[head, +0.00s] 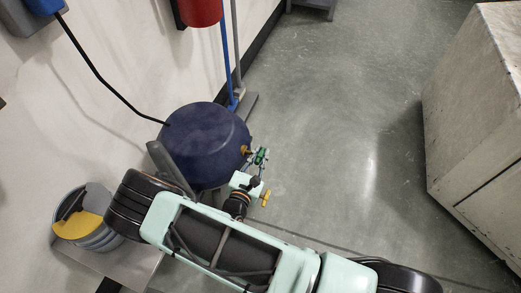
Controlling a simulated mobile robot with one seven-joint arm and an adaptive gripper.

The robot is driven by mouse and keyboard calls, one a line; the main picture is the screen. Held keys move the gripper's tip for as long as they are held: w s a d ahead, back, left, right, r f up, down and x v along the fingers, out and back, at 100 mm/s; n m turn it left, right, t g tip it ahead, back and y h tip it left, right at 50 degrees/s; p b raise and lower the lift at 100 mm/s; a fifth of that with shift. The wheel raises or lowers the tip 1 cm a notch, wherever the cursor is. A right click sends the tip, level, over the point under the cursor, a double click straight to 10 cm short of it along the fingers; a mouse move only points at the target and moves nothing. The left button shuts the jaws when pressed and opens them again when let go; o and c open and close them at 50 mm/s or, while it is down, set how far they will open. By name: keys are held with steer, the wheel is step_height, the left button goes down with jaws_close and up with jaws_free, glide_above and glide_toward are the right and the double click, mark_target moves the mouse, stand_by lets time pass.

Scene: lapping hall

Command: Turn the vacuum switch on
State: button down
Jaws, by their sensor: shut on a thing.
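The vacuum (205,135) is a large dark blue rounded drum standing on the floor by the wall, with a black cord running up to the left. A small orange-brown knob (245,149), which looks like the vacuum switch, sticks out of its right side. My gripper (256,156) is at this knob, with its small green and grey fingers shut on it. The fingers partly cover the contact, and the knob's exact turn angle is too small to tell.
A bucket with yellow contents (82,222) stands at the lower left. A worn pale cabinet (480,120) stands at right. The floor (345,130) between is clear.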

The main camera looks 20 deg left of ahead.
steer(key=r+g+p, duration=0.1)
steer(key=p, duration=0.2)
steer(key=shift+g, duration=0.3)
steer(key=g+p, duration=0.3)
steer(key=p, duration=0.2)
steer(key=shift+f, duration=0.2)
steer(key=g+p, duration=0.1)
steer(key=g, duration=0.1)
steer(key=shift+f+g+y+p, duration=0.25)
steer(key=shift+g+y+p, duration=0.05)
steer(key=shift+g+p, duration=0.1)
steer(key=shift+s+f+g, duration=0.1)
steer(key=shift+f+g, duration=0.05)
steer(key=shift+g, duration=0.5)
steer(key=shift+s+f+g, duration=0.1)
steer(key=shift+g, duration=0.55)
steer(key=c, duration=1.9)
jaws_free()
steer(key=v, duration=1.2)
